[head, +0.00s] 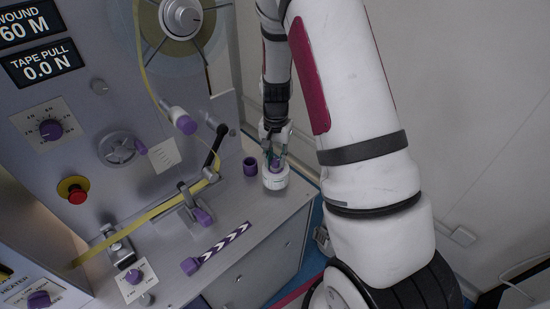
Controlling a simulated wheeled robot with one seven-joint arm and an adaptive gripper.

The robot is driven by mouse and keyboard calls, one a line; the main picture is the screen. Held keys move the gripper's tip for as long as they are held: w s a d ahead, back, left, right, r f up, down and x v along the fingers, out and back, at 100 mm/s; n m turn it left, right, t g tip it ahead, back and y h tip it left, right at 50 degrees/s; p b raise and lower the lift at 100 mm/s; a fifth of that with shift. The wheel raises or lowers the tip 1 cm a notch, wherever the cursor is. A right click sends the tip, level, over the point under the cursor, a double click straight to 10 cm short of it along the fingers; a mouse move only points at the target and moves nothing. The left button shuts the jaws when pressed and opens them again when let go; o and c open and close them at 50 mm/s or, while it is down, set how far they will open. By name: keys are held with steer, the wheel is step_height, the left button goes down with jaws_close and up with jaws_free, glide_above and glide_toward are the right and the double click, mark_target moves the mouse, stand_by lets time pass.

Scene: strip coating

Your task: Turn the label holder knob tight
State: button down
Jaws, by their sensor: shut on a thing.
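A white round holder (275,180), which looks like the label holder, sits at the right end of the machine's counter. A purple knob (276,164) stands at its top centre, partly hidden by the fingers. My gripper (275,155) points down from above and is shut on this knob. Its fingertips are small in the head view, so the exact contact and the knob's turn angle cannot be told.
A purple cup-like piece (250,167) stands just left of the holder. The counter's right edge is close to the holder. A red stop button (75,194) is on the panel.

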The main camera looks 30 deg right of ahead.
mark_target(276, 161)
steer(key=shift+m, duration=0.4)
steer(key=c, duration=1.4)
jaws_free()
steer(key=shift+o, duration=0.2)
step_height(276, 161, up, 12)
